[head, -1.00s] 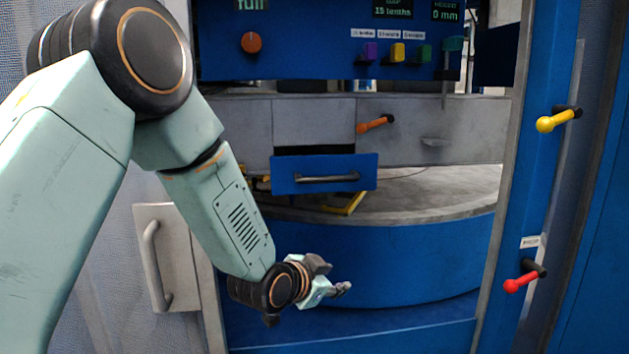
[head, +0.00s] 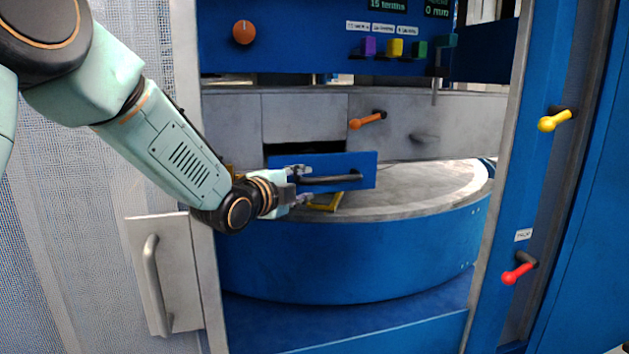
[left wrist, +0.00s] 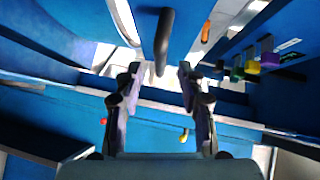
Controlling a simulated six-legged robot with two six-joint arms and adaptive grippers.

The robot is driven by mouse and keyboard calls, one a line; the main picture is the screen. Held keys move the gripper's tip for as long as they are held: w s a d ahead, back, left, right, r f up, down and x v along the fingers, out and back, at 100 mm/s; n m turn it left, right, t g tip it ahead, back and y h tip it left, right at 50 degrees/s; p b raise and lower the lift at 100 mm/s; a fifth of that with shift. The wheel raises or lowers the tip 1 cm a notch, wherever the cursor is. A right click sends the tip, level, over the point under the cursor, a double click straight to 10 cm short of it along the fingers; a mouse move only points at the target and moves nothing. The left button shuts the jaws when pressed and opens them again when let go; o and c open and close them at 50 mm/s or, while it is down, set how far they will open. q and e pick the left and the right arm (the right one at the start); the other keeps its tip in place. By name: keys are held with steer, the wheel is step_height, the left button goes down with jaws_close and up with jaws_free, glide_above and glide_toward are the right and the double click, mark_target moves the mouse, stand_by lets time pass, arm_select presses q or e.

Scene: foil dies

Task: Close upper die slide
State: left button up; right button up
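The upper die slide is a blue-fronted drawer (head: 350,165) pulled out of the grey block, with a dark gap above its front. Its dark bar handle (head: 335,179) lies level across the front and shows in the left wrist view (left wrist: 165,40). My left gripper (head: 300,185) is at the left end of this handle, its fingers spread. In the left wrist view my open gripper (left wrist: 160,70) has the near end of the handle between its fingertips, with gaps at both sides. My right gripper is not in view.
An orange lever (head: 367,120) sticks out above the drawer. A yellow piece (head: 325,203) lies below it on the round grey table (head: 410,190). A post with yellow (head: 553,122) and red (head: 517,273) levers stands at right, a door handle (head: 153,275) at left.

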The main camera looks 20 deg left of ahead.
mark_target(328, 180)
arm_select(q)
steer(key=w+d, duration=0.2)
steer(key=d, duration=0.1)
steer(key=shift+d+r, duration=0.1)
steer(key=shift+d, duration=0.05)
steer(key=w, duration=0.3)
steer(key=w+a+f, duration=0.1)
steer(key=shift+w+p, duration=0.2)
steer(key=shift+p, duration=0.2)
steer(key=shift+w+d, duration=0.15)
steer(key=shift+w, duration=0.15)
steer(key=shift+w+d, duration=0.35)
steer(key=shift+d, duration=0.35)
steer(key=shift+a+f, duration=0.1)
steer(key=shift+a, duration=0.55)
steer(key=shift+c, duration=0.4)
steer(key=shift+d, duration=0.5)
steer(key=c, duration=0.6)
steer(key=shift+a, duration=0.1)
jaws_close()
steer(key=shift+w+a, duration=0.1)
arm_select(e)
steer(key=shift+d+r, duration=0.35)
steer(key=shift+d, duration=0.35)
